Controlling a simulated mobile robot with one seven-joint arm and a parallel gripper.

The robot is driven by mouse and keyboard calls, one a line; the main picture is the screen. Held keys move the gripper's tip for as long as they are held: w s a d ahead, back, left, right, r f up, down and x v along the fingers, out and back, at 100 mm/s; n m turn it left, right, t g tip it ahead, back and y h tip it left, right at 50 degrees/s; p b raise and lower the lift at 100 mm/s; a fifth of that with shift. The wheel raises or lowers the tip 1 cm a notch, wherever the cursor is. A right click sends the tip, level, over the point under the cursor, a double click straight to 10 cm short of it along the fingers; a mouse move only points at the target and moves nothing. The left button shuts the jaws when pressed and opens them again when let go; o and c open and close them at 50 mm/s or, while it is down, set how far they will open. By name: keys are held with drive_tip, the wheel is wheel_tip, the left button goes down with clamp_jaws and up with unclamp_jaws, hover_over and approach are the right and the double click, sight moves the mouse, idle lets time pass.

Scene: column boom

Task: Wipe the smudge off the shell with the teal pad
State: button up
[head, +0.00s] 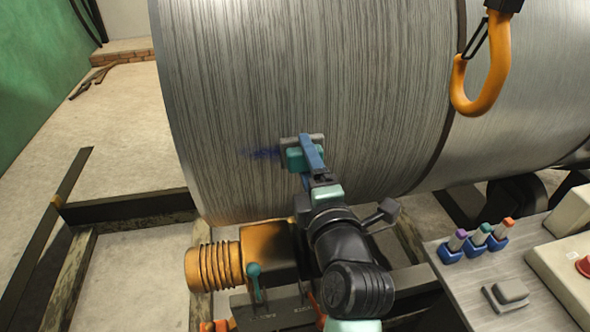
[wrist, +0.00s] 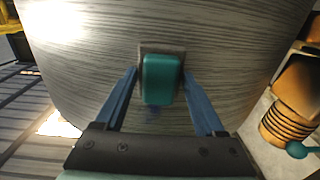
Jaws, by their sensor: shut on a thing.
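The shell (head: 330,70) is a large brushed-metal drum filling the top of the head view; its curved surface (wrist: 230,60) fills the wrist view's background. A dark blue smudge (head: 262,153) marks its lower front. A faint blue patch (wrist: 153,112) shows below the pad in the wrist view. My gripper (head: 305,152), with blue fingers, is shut on the teal pad (head: 294,160), which has a grey plate on its shell side. The pad (wrist: 161,80) sits between the fingertips, just right of the smudge in the head view. I cannot tell whether the plate touches the shell.
An orange hook (head: 487,75) hangs at upper right. An orange ribbed unit (head: 222,266) stands low beside my arm. At right, a bench (head: 470,285) carries capped markers (head: 480,236) in blue holders and a box with a red button (head: 584,265). Dark beams (head: 130,208) lie beneath the shell.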

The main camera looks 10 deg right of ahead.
sight(278, 151)
drive_tip(key=shift+w+b, duration=0.1)
drive_tip(key=shift+b, duration=0.25)
drive_tip(key=shift+w+a+p, duration=0.1)
drive_tip(key=shift+a+p, duration=0.3)
drive_tip(key=shift+a, duration=1.65)
drive_tip(key=shift+a+p, duration=1.15)
drive_tip(key=shift+a, duration=2.5)
drive_tip(key=s+p, duration=0.1)
drive_tip(key=s, duration=0.5)
drive_tip(key=shift+s+p, duration=0.15)
drive_tip(key=shift+p, duration=0.15)
drive_tip(key=shift+s+r, duration=0.1)
drive_tip(key=s, duration=0.2)
drive_tip(key=shift+s+p, duration=0.3)
drive_tip(key=shift+s, duration=0.1)
